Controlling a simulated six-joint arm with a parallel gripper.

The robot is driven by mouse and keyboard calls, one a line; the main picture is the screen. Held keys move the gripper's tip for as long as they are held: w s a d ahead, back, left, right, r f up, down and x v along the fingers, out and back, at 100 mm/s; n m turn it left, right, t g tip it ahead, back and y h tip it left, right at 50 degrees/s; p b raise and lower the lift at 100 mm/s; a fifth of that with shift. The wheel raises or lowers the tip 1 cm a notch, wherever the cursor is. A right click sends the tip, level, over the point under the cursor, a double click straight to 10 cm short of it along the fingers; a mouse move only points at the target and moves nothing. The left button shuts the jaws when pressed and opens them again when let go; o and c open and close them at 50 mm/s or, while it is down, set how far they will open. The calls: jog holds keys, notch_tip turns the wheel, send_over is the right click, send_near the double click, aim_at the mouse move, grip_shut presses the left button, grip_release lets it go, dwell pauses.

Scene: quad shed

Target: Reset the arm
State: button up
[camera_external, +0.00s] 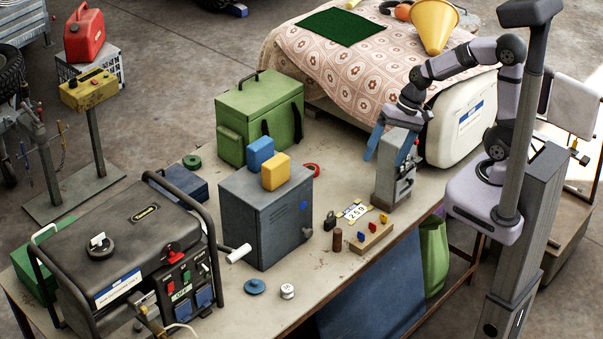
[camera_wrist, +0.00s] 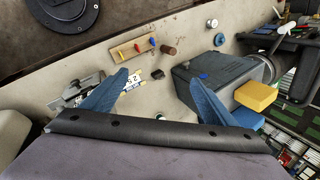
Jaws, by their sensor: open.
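My gripper (camera_external: 388,143) is over the right part of the bench in the external view, at the end of my bent arm, with its blue fingers pointing down. In the wrist view my gripper (camera_wrist: 160,95) shows its two blue fingers spread wide apart, with nothing between them but bench top, a number plate and small items below. In the external view it hangs at the upper end of a grey metal device (camera_external: 391,180); I cannot tell whether they touch.
The bench (camera_external: 345,290) bears a grey metal box (camera_external: 265,215) with blue and yellow blocks on top, a green case (camera_external: 258,115), a generator (camera_external: 130,240), a number plate (camera_external: 353,211) and a wooden key block (camera_external: 371,237).

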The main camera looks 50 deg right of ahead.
jog(key=s+d+f+n+h+b, duration=0.2)
jog(key=s+d+f+b, duration=0.1)
jog(key=d+f+b, duration=0.2)
jog(key=s+d+f+n+g+h+b, duration=0.1)
jog(key=s+d+f+n+h+b, duration=0.1)
jog(key=d+f, duration=0.8)
jog(key=s+d+n+b, duration=0.1)
jog(key=s+b, duration=0.1)
jog(key=shift+s+f+g+h+b, duration=0.2)
jog(key=shift+g+h+b, duration=0.1)
jog(key=shift+h+b, duration=0.1)
